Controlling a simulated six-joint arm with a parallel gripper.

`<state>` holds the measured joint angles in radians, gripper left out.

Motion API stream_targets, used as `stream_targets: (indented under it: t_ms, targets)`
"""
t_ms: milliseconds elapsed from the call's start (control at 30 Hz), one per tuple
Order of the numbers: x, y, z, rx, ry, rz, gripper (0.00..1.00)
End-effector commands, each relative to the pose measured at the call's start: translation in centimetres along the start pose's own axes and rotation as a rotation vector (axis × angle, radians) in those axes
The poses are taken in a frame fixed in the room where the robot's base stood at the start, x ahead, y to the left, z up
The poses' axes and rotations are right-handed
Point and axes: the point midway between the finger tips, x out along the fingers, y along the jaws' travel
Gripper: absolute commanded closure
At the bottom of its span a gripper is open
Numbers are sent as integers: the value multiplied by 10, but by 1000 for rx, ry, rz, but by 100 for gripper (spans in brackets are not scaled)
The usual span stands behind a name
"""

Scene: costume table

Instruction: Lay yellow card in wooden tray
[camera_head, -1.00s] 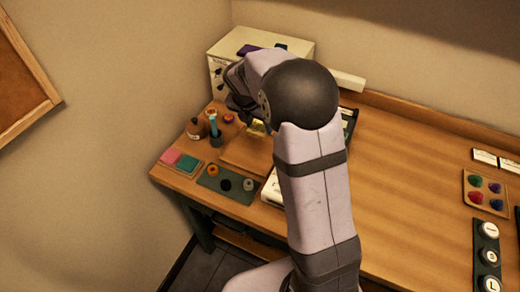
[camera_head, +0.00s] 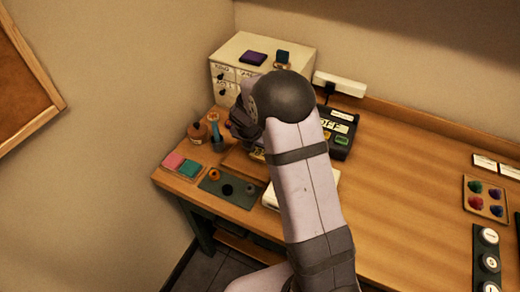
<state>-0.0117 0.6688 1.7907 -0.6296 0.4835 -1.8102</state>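My gripper (camera_head: 243,125) is over the back left of the table, seen from behind and partly hidden by my own arm. Its fingertips cannot be made out, so I cannot tell if it is open or shut. A small yellow patch, likely the yellow card (camera_head: 257,153), shows just below the gripper. I cannot tell if it is held or resting. The wooden tray (camera_head: 236,162) lies under and in front of the gripper. Most of it is hidden behind my arm.
Pink and green cards (camera_head: 181,163), a dark mat with round pieces (camera_head: 230,189), a brown bottle (camera_head: 197,131) and a blue-handled tool (camera_head: 213,118) stand left. Behind are a cream drawer cabinet (camera_head: 263,50) and a dark box marked OFF (camera_head: 335,130). The table's right middle is clear.

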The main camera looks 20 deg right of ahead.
Motion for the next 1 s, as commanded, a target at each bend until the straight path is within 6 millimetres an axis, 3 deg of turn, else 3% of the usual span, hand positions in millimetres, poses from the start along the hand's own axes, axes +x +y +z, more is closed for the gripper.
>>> stream_targets:
  t_ms: [500,533,600,1000]
  targets:
    - [10,0,-4,0,0,1,76]
    - [10,0,-4,0,0,1,49]
    - [10,0,-4,0,0,1,35]
    - [5,0,-2,1,-1,2,35]
